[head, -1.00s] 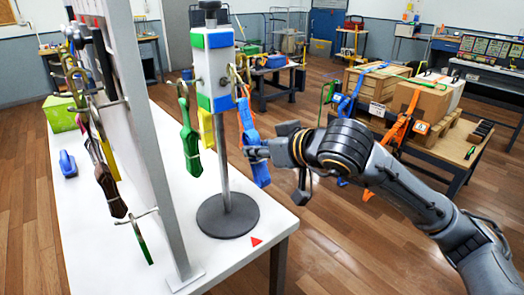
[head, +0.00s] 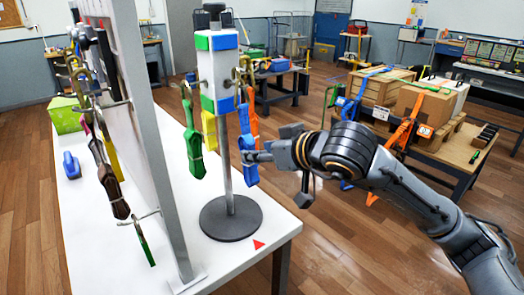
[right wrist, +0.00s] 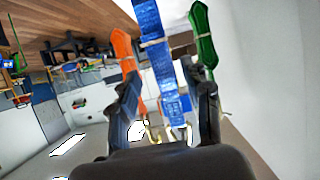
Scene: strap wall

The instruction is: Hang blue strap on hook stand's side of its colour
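The hook stand (head: 220,75) is a white block with green and blue bands on a grey pole and round base. The blue strap (head: 246,145) hangs almost upright below the hook at the stand's right, beside the blue band. Whether its top loop is fully seated is too small to tell. My right gripper (head: 256,156) is at the strap's lower half. In the right wrist view the blue strap (right wrist: 157,50) passes between the spread fingers (right wrist: 163,85), with narrow gaps beside it. My left gripper is not in view.
A green strap (head: 194,143), a yellow strap (head: 209,130) and an orange strap (head: 254,122) also hang at the stand. A grey panel (head: 148,130) with several straps stands at left on the white table (head: 190,265). A blue handled item (head: 70,165) lies behind it.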

